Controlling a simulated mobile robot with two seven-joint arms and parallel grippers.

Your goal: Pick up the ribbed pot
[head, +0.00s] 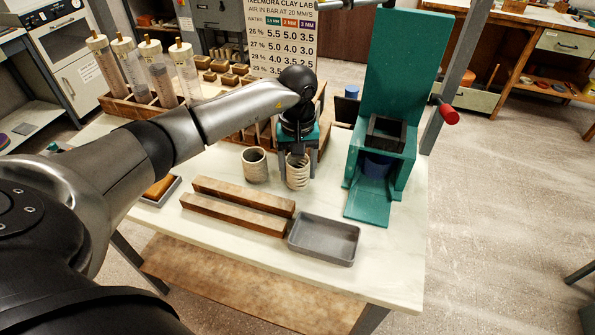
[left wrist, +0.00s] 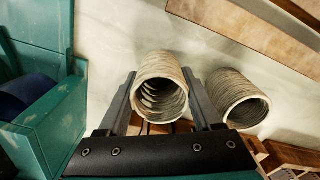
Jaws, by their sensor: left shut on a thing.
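The ribbed pot (head: 297,172) is a small pale clay cylinder with strong rings around its wall, upright in the head view. My left gripper (head: 297,158) is above it with one finger on each side, shut on its wall. In the left wrist view the ribbed pot (left wrist: 158,88) sits between the two fingers of the left gripper (left wrist: 165,100), its open mouth showing. I cannot tell whether its base touches the table. My right gripper is not in view.
A second, smoother pot (head: 255,165) stands close to the left, also in the left wrist view (left wrist: 238,97). Two brown bars (head: 238,205) and a grey tray (head: 325,240) lie in front. A green press (head: 385,120) stands right. A wooden rack (head: 130,105) is behind left.

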